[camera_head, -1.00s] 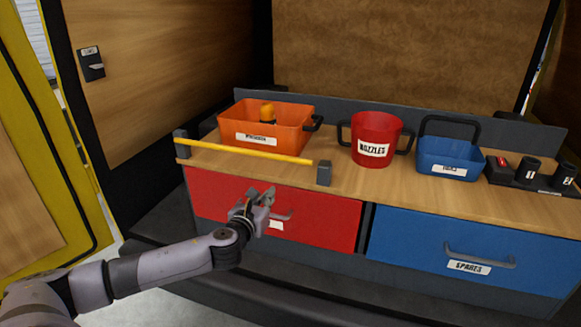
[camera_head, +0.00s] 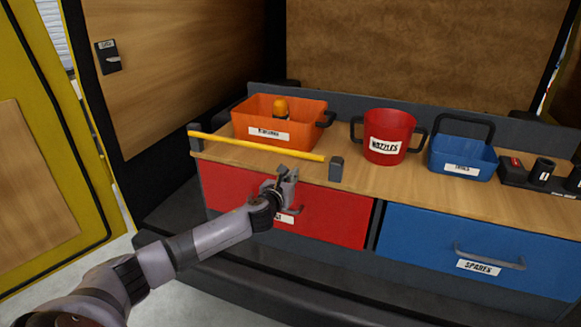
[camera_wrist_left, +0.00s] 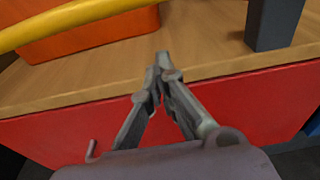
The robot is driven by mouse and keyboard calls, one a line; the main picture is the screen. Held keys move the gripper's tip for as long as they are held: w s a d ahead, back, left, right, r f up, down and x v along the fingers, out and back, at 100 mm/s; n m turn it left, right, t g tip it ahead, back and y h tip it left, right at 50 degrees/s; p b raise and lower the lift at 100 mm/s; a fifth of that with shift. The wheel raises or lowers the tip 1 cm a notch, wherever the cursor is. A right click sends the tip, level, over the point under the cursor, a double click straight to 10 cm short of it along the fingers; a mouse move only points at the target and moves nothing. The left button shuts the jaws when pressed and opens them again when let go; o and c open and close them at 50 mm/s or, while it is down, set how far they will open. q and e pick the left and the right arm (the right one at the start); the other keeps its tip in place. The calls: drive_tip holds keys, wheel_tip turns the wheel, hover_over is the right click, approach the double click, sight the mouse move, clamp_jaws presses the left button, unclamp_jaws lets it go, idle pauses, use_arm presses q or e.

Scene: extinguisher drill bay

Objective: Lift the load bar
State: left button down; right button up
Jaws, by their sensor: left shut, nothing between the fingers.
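The load bar (camera_head: 262,148) is a yellow bar between two grey posts along the front edge of the wooden counter. In the left wrist view the yellow bar (camera_wrist_left: 70,22) crosses the upper left, and one grey post (camera_wrist_left: 272,22) stands at the upper right. My left gripper (camera_head: 288,173) is in front of the red drawer, below and in front of the bar, apart from it. In the left wrist view its fingertips (camera_wrist_left: 161,62) meet with nothing between them. My right gripper is not in view.
Behind the bar stands an orange bin (camera_head: 305,134) with an orange-topped item in it. To the right are a red bucket (camera_head: 402,126), a blue caddy (camera_head: 466,158) and a dark holder with cups (camera_head: 541,176). Below are a red drawer (camera_head: 345,222) and a blue drawer (camera_head: 420,240).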

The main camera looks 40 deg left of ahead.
use_arm(q)
drive_tip(key=r, duration=0.2)
drive_tip(key=s+r+p, duration=0.1)
drive_tip(key=shift+r, duration=0.4)
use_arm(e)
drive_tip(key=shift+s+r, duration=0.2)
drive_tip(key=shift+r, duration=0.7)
